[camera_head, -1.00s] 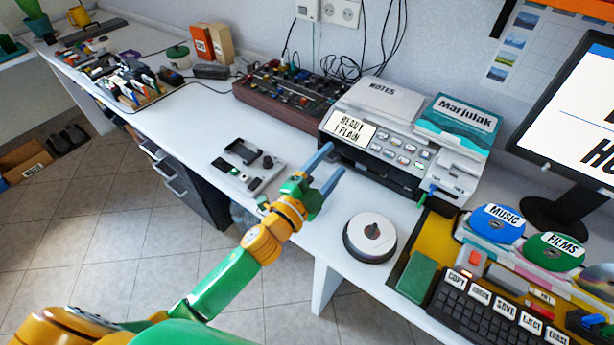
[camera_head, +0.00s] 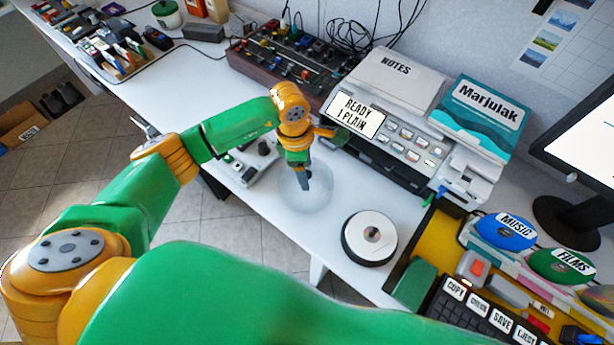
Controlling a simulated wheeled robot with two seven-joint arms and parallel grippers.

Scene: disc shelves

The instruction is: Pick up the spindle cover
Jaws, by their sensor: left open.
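The spindle cover (camera_head: 306,199) is a pale, see-through round dome on the white table, left of the disc spindle. My left gripper (camera_head: 303,183) points down at the cover, its dark fingers overlapping the cover's upper part. It is open; I cannot tell whether the fingers touch the cover. The disc spindle (camera_head: 369,239) carries a stack of discs with a white top and dark edge, with no cover on it. My right gripper is not in view.
A printer (camera_head: 395,135) stands behind and right of the cover. A grey device (camera_head: 250,163) lies to its left, partly behind my arm. A mixer (camera_head: 290,68) is at the back. A yellow tray (camera_head: 435,240) and keyboard (camera_head: 480,315) are at right.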

